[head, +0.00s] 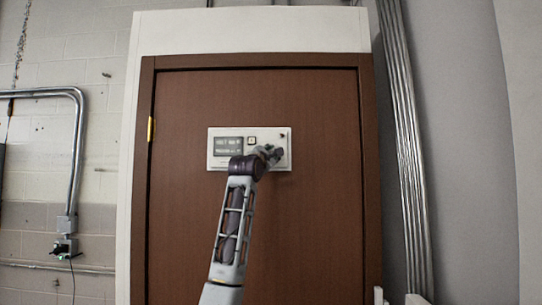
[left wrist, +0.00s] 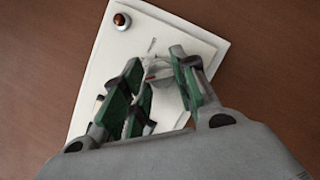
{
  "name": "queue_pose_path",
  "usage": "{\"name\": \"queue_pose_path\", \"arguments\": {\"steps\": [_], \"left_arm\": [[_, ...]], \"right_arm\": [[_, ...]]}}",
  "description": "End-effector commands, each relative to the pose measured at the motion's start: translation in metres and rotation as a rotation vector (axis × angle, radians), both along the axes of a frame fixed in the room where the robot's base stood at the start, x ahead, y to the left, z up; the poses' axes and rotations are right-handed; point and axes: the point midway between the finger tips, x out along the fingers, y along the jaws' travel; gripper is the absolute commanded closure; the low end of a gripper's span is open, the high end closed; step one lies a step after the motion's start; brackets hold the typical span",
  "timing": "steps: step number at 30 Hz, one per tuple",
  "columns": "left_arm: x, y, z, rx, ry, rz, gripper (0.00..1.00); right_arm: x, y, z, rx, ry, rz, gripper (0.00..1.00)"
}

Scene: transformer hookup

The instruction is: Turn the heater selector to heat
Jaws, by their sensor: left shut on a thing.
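In the left wrist view the panel (left wrist: 95,75) appears tilted. The green-padded fingers of my left gripper (left wrist: 158,68) are closed around a small pale selector, mostly hidden between them. Its setting cannot be read. My right gripper is not in view.
A round brown-topped knob (left wrist: 121,20) stands on the panel, clear of the fingers. The brown door (head: 310,230) has a dark frame and a white surround. Metal conduits (head: 405,150) run up the wall at the right. The space before the door is otherwise free.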

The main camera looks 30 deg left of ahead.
Motion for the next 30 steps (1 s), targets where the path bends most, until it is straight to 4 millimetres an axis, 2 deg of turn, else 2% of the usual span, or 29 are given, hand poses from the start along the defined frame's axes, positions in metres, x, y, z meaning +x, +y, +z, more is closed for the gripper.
{"name": "queue_pose_path", "arguments": {"steps": [30], "left_arm": [[0.0, 0.001, 0.005, 0.46, 0.286, -0.001, 0.95]], "right_arm": [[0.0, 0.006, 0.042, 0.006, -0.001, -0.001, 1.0]]}}
